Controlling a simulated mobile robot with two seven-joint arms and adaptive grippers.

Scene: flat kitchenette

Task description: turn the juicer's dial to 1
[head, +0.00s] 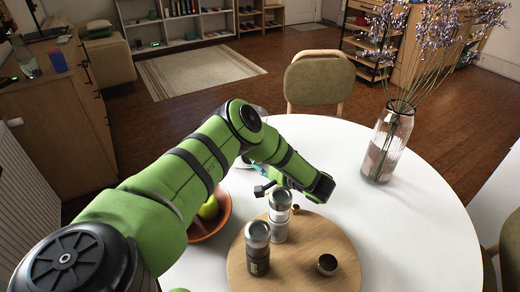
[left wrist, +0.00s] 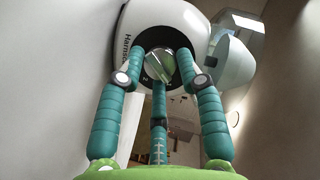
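The juicer (left wrist: 188,22) is a white rounded body with dark lettering, close ahead in the left wrist view. Its silver dial (left wrist: 159,64) sits on a dark round recess, with a numeral 2 at its lower left. The dial's exact setting is too small to read. My left gripper (left wrist: 160,62) has three teal fingers, two at the sides and one below, with tips around the dial. Whether the tips press on it is unclear. In the head view my green left arm hides most of the juicer and gripper. My right gripper is in neither view.
On the round white table (head: 420,235), a wooden board (head: 300,265) holds two grinders (head: 257,248) and a small dark cup (head: 327,264). An orange bowl (head: 205,232) with a green apple lies beside my arm. A flower vase (head: 387,145) stands right.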

